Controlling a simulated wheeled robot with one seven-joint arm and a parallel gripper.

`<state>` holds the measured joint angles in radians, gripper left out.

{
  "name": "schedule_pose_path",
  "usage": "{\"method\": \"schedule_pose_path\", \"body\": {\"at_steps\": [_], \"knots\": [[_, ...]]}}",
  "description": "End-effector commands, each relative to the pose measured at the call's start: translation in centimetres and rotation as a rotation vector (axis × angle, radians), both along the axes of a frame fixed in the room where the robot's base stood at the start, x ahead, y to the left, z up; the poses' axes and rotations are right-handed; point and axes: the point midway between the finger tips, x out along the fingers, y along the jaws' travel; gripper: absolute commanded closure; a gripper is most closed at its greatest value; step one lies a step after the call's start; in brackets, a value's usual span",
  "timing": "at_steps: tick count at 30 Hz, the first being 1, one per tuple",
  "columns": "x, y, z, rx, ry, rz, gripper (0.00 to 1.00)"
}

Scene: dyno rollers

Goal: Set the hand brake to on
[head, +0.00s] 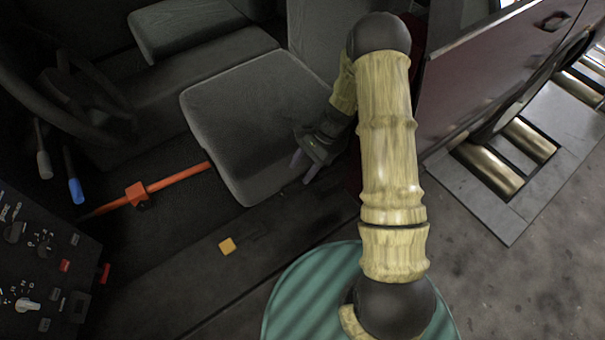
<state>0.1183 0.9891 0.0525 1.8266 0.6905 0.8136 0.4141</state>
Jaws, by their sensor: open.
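Two levers stand at the left beside the dark steering wheel: one with a grey grip (44,164) and one with a blue grip (76,190). No label on them is readable, so I cannot tell which control is the hand brake. A dark panel (45,270) at the lower left carries several knobs and switches, among them a white rotary knob (27,305). My gripper (303,170) is open and empty over the front right part of the grey seat, well to the right of the levers and panel. It appears to touch nothing.
An orange bar (175,180) with an orange clamp runs from near the levers to the seat (240,110). The open red door (480,75) and metal rollers (490,170) are at the right.

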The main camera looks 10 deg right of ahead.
Motion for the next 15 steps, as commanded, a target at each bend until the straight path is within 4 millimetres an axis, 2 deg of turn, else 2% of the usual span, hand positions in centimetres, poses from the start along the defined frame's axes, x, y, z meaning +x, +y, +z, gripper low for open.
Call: {"method": "schedule_pose_path", "body": {"at_steps": [1,3,6,15], "knots": [[0.0,0.0,1.1,0.000,-0.002,0.001,0.50],[0.0,0.1,2.1,0.002,-0.001,0.002,0.50],[0.0,0.1,2.8,0.001,0.001,0.001,0.50],[0.0,0.0,3.1,0.002,0.001,-0.001,0.50]]}}
